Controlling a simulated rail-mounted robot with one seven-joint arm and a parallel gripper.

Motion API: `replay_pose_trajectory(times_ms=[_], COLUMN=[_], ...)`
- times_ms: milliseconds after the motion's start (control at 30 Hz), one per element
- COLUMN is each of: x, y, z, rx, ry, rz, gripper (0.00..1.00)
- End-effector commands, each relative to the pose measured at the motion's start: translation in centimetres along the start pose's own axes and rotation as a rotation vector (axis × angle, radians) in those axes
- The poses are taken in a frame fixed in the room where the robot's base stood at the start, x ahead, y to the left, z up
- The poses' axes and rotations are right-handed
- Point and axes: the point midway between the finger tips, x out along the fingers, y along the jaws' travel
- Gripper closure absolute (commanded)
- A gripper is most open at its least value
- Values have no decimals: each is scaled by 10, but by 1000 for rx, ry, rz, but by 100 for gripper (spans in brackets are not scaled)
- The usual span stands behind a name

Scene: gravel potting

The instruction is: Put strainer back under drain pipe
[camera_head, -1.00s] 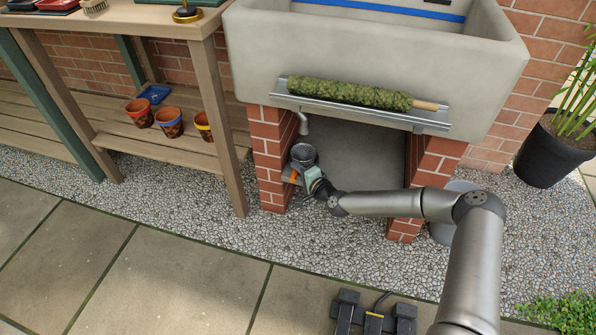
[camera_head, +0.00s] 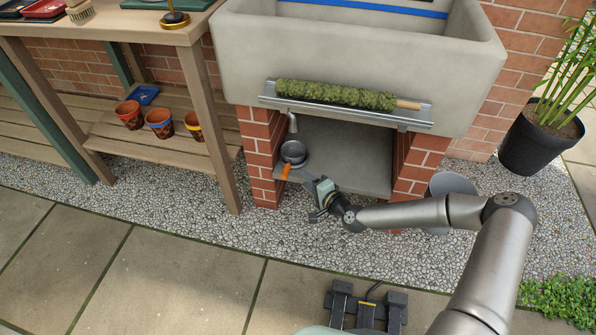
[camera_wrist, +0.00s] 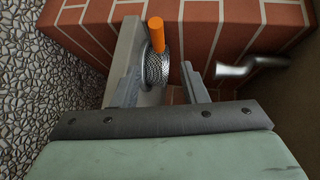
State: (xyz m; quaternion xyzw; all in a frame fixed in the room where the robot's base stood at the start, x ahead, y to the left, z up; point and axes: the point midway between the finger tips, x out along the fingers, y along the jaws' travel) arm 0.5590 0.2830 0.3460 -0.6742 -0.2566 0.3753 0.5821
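The strainer (camera_head: 293,153) is a dark grey mesh cup with an orange handle (camera_head: 285,170). My gripper (camera_head: 308,196) is open and empty, in front and to the right of the strainer. The drain pipe (camera_wrist: 250,65) is at the right there.
Brick piers (camera_head: 262,155) stand on both sides of the shelf, the left one close to the strainer. The sink (camera_head: 360,60), with a moss pole (camera_head: 335,94) on a metal tray, overhangs the shelf. Open gravel (camera_head: 240,235) lies in front.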

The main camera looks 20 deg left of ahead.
Motion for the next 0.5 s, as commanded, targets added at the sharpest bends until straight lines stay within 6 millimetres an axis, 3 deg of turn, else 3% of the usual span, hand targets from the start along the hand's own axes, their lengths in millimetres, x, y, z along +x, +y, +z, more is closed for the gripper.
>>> replay_pose_trajectory(times_ms=[133, 500], x=[-14, -22], y=[-1, 4], z=[0, 6], rx=[0, -60], ry=[0, -46], rz=[-1, 59], gripper=[61, 61])
